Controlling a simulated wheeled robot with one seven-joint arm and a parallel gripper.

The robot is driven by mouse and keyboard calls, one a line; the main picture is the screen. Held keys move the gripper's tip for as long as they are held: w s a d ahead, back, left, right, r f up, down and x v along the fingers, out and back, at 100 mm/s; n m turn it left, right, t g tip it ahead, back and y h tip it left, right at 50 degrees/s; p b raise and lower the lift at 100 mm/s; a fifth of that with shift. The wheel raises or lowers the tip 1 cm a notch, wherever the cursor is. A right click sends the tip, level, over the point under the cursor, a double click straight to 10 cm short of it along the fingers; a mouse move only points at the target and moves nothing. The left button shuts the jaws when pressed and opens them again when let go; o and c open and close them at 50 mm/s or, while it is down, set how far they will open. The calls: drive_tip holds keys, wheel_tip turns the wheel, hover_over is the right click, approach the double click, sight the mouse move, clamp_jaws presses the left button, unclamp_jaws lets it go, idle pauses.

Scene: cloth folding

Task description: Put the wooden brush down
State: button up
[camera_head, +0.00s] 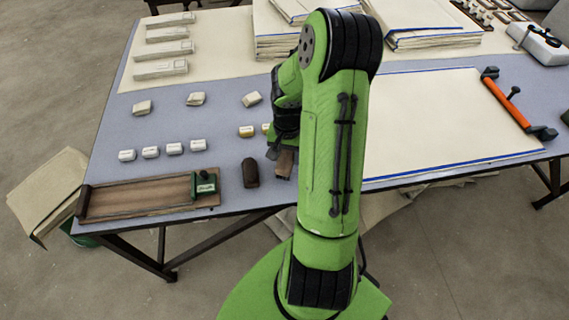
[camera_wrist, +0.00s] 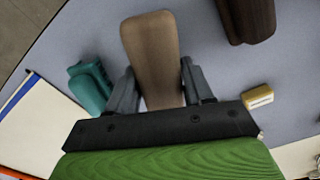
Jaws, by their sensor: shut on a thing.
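The wooden brush (camera_wrist: 152,45) is a light brown, rounded block held between the two grey fingers of my gripper (camera_wrist: 158,72) in the wrist view. In the head view the brush (camera_head: 284,163) shows as a small brown piece below the gripper, near the front edge of the grey-blue table (camera_head: 225,165). My arm hides part of the gripper there. I cannot tell whether the brush touches the table.
A dark brown block (camera_head: 250,172) stands just left of the brush. A teal object (camera_wrist: 90,85) and a small yellow block (camera_wrist: 258,96) lie near the gripper. A wooden tray (camera_head: 135,195) lies at front left. A cream cloth with blue edges (camera_head: 440,125) covers the right side.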

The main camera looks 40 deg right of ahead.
sight(288, 153)
drive_tip(key=shift+f+b, duration=0.4)
drive_tip(key=shift+f, duration=0.95)
drive_tip(key=o, duration=1)
wheel_tip(288, 153, up, 12)
drive_tip(key=p, duration=0.4)
drive_tip(key=shift+a+r, duration=0.1)
drive_tip(key=shift+r, duration=0.3)
drive_tip(key=s+a+r+n+t+h, duration=0.25)
drive_tip(key=a+r+n, duration=0.35)
drive_tip(key=a+r, duration=0.6)
drive_tip(key=s+a+r+n+t+y, duration=0.2)
drive_tip(key=s+a+r+n+t, duration=0.1)
drive_tip(key=s+a, duration=0.5)
drive_tip(key=shift+s+a+r+n, duration=0.3)
drive_tip(key=shift+s+r+n, duration=0.3)
drive_tip(key=shift+n, duration=0.6)
